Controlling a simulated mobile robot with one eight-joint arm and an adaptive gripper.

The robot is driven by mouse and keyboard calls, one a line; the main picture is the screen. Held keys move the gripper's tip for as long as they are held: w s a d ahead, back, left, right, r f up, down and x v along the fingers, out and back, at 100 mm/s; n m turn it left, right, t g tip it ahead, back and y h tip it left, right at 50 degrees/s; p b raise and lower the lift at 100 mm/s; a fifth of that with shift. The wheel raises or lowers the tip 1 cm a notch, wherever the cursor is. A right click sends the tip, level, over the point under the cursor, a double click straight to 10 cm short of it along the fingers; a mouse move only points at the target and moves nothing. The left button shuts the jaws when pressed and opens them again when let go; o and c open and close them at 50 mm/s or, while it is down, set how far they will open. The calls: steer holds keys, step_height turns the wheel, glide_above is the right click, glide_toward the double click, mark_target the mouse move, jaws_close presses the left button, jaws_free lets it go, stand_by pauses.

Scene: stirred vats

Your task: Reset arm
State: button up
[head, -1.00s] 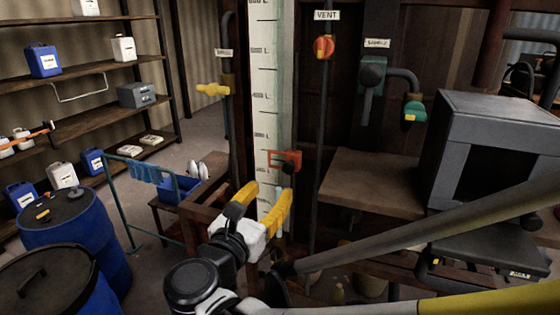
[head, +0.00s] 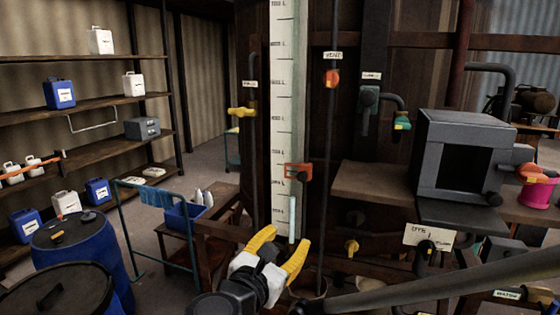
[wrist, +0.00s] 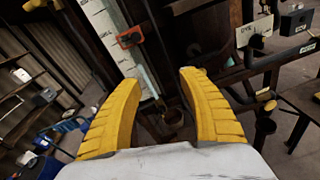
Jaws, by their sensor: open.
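My gripper (head: 277,250) has yellow fingers and a white body. It is at the lower middle of the head view, in front of the foot of the white level gauge (head: 285,130). Its fingers are apart with nothing between them. In the wrist view the open fingers (wrist: 157,85) point toward the gauge's lower end and the dark pipework. The orange-red marker frame (head: 298,171) on the gauge stands above the fingers, apart from them. It also shows in the wrist view (wrist: 131,37).
A red-orange vent valve (head: 331,78), a yellow-handled valve (head: 241,112) and a teal valve (head: 401,123) sit on pipes around the gauge. A grey box (head: 463,155) stands on a shelf at right. Blue drums (head: 75,245) and a blue-railed cart (head: 160,225) stand at left.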

steer(key=s+d+f+m+g+y+b, duration=0.1)
steer(key=s+d+f+m+g+b, duration=0.2)
steer(key=d+f+m+b, duration=0.55)
steer(key=s+d+f+m+g+y+b, duration=0.1)
steer(key=s+d+f+m+g+b, duration=0.25)
steer(key=d+f+m, duration=0.6)
steer(key=s+f+m+y+b, duration=0.2)
steer(key=s+f+m+b, duration=0.2)
steer(key=f, duration=0.3)
steer(key=s+f+m+g+y+b, duration=0.1)
steer(key=s+f+m+y+b, duration=0.1)
steer(key=s+f+m+b, duration=0.2)
step_height(320, 180, down, 4)
steer(key=s+m, duration=0.1)
steer(key=m, duration=0.2)
steer(key=shift+r, duration=0.25)
steer(key=shift+d+g, duration=0.1)
steer(key=shift+g, duration=0.15)
